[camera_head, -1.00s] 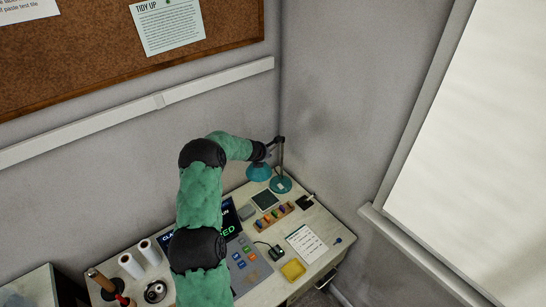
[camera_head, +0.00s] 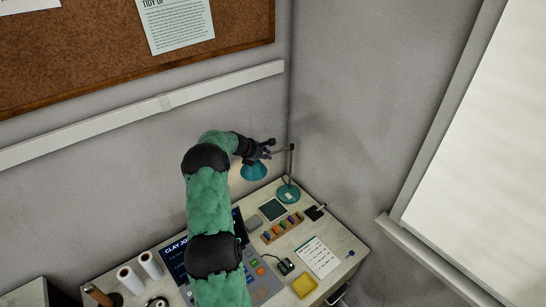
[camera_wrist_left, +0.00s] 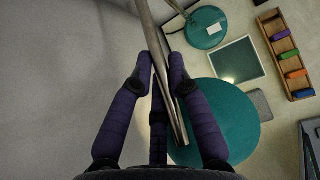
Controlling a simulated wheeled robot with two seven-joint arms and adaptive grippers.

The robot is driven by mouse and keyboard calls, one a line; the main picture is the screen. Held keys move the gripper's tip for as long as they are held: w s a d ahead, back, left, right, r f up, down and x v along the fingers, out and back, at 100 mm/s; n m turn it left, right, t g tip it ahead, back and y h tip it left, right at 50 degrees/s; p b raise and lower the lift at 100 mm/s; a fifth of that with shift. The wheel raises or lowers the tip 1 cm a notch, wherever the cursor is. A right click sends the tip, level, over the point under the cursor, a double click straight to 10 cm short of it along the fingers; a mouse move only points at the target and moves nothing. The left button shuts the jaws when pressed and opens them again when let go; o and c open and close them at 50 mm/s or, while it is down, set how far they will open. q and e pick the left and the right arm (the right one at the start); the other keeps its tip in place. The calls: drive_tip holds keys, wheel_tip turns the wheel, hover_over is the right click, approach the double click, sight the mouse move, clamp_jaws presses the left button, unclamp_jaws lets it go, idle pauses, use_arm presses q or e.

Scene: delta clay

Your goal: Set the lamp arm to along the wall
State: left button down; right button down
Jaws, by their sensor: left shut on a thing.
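The desk lamp has a teal base (camera_head: 288,194), an upright post (camera_head: 291,165) and a teal shade (camera_head: 253,173). Its arm (camera_head: 281,150) reaches left from the post top, close to the back wall. The shade hangs under the arm's far end, left of the base. My left gripper (camera_head: 264,151) is at the arm, above the shade. In the left wrist view the fingers (camera_wrist_left: 164,62) are closed around the metal lamp arm (camera_wrist_left: 151,30). The shade (camera_wrist_left: 235,115) lies below them, with the base (camera_wrist_left: 205,28) farther off. My right gripper is in no view.
The desk carries a block tray (camera_head: 281,228), a dark square pad (camera_head: 272,209), a white sheet (camera_head: 317,257), a yellow dish (camera_head: 304,286) and white rolls (camera_head: 131,280). The back wall (camera_head: 130,190) stands behind the lamp, and the room corner is just right of it.

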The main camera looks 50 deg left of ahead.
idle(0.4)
use_arm(q)
drive_tip(key=c, duration=1.1)
unclamp_jaws()
drive_tip(key=shift+w+a, duration=0.1)
drive_tip(key=shift+c, duration=0.2)
drive_tip(key=shift+r, duration=0.1)
drive_tip(key=v, duration=1.1)
drive_tip(key=shift+s+r, duration=0.2)
drive_tip(key=shift+s, duration=0.2)
